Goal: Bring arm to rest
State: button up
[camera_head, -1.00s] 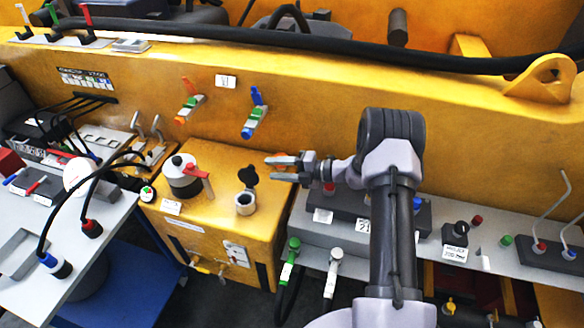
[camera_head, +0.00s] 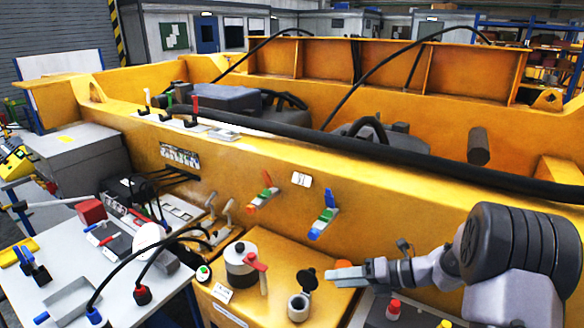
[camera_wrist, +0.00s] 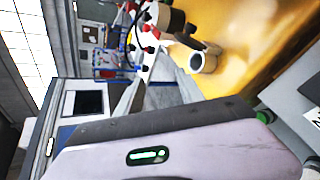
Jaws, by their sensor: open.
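My arm reaches in from the right in the head view, with its dark ribbed joint nearest the camera. My gripper (camera_head: 346,276) points left, open and empty, above the right edge of the yellow box (camera_head: 270,274). It shows apart from the open filler neck (camera_head: 299,307) with its black cap (camera_head: 307,279). In the wrist view the picture is tipped sideways, and a pale arm link of mine with a green light fills the bottom. The filler neck also shows there (camera_wrist: 203,62); the fingers do not.
Red-and-green (camera_head: 264,191) and blue-and-green (camera_head: 324,216) levers stick out from the yellow wall (camera_head: 400,226) behind. A cluttered grey table (camera_head: 62,280) stands left. Black hoses cross above.

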jog(key=s+a+r+n+g+h+b, duration=0.35)
jog(key=s+a+n, duration=0.35)
jog(key=s+n, duration=0.45)
jog(key=s+f+n+t+h+b, duration=0.1)
jog(key=s+n+t+h+b, duration=0.3)
jog(key=s+n, duration=1.2)
jog(key=n+h+b, duration=0.2)
jog(key=n+b, duration=0.1)
jog(key=shift+s+d, duration=0.4)
jog(key=shift+h, duration=0.25)
